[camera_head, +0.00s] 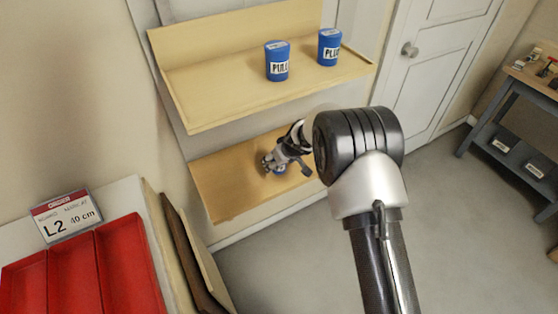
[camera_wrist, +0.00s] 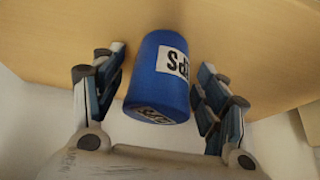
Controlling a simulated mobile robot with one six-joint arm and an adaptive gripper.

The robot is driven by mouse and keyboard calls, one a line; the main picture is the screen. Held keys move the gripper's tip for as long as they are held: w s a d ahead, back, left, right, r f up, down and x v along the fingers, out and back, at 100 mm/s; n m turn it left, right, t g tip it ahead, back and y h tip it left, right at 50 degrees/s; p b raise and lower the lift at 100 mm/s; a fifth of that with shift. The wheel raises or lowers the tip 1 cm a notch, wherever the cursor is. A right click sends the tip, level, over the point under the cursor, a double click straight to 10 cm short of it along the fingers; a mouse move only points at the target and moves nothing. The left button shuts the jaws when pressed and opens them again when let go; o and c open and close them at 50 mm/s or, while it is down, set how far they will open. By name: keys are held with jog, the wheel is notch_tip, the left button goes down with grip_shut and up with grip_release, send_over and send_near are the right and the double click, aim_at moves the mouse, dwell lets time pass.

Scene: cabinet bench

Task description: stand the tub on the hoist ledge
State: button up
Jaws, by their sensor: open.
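A blue tub (camera_wrist: 160,75) with a white label stands between my gripper's fingers in the wrist view. The label shows upside down and only partly; it seems to end in "PS". My gripper (camera_wrist: 160,68) is open, with one finger on each side of the tub and a visible gap on both sides. In the head view my gripper (camera_head: 285,166) is over the lower wooden shelf (camera_head: 225,185), and only a small bit of the blue tub (camera_head: 280,170) shows beneath it. I cannot tell which surface is the hoist ledge.
Two other blue tubs, a left one (camera_head: 277,62) and a right one (camera_head: 329,47), stand on the upper shelf (camera_head: 215,95), above my gripper. A workbench (camera_head: 520,105) stands right.

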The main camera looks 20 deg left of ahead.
jog(key=shift+r, duration=0.25)
jog(key=p+v, duration=0.1)
jog(key=v, duration=1)
jog(key=shift+d+r+p, duration=0.2)
jog(key=shift+r+p, duration=0.15)
jog(key=shift+p, duration=0.05)
jog(key=shift+s+r, duration=0.1)
jog(key=s+d+r+m, duration=0.2)
jog(key=s+d+r, duration=0.3)
jog(key=d+r, duration=0.35)
jog(key=s+d+r+m, duration=0.1)
jog(key=s+d+r, duration=0.5)
jog(key=r, duration=0.4)
jog(key=s+d+r+m+h, duration=0.3)
jog(key=s+d+m, duration=0.3)
jog(key=s+d, duration=1.2)
jog(key=s+h, duration=0.1)
jog(key=s, duration=0.2)
jog(key=shift+s+m+t+h, duration=0.3)
jog(key=shift+s+m, duration=0.05)
jog(key=shift+m, duration=0.05)
